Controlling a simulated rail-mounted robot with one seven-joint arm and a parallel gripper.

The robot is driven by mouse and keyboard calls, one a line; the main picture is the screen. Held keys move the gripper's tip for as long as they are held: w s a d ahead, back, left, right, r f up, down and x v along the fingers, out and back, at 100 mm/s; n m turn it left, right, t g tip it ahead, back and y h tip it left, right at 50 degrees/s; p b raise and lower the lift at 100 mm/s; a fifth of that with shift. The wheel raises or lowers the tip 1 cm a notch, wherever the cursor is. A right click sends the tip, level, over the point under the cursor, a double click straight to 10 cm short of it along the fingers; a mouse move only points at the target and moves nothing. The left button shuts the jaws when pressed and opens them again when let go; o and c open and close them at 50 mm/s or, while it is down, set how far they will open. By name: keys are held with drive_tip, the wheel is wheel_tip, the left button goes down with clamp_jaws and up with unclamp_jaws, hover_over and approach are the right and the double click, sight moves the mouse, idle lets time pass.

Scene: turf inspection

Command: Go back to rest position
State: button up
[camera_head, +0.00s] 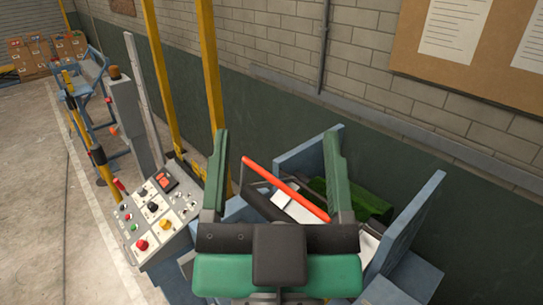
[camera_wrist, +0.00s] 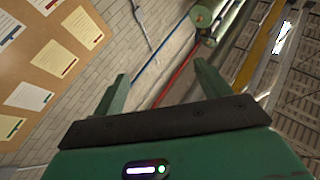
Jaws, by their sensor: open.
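My gripper (camera_head: 276,145) has two green fingers spread wide apart, with a dark bar across their base. It is open, and nothing is visibly held between the fingers. In the head view it stands in front of a blue-grey box-like frame (camera_head: 420,215) and hides part of it. A red bar (camera_head: 287,189) shows between the fingers, beyond them; its distance from the fingers is hard to tell. In the wrist view my gripper (camera_wrist: 161,72) points towards a brick wall, with its fingers apart and empty.
A control panel (camera_head: 157,212) with coloured buttons stands left of my gripper. Yellow posts (camera_head: 209,65) rise behind it. Green turf (camera_head: 360,200) lies inside the frame. A brown notice board (camera_head: 405,50) hangs at upper right. Bare floor (camera_head: 40,190) lies at the far left.

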drive_tip(key=s+r, duration=0.1)
drive_tip(key=r, duration=0.1)
drive_tip(key=s+t, duration=0.1)
drive_tip(key=shift+s+a+r, duration=0.25)
drive_tip(key=shift+s+r, duration=0.1)
drive_tip(key=shift+r, duration=0.05)
wheel_tip(320, 180, up, 4)
drive_tip(key=p, duration=0.3)
drive_tip(key=shift+f, duration=0.25)
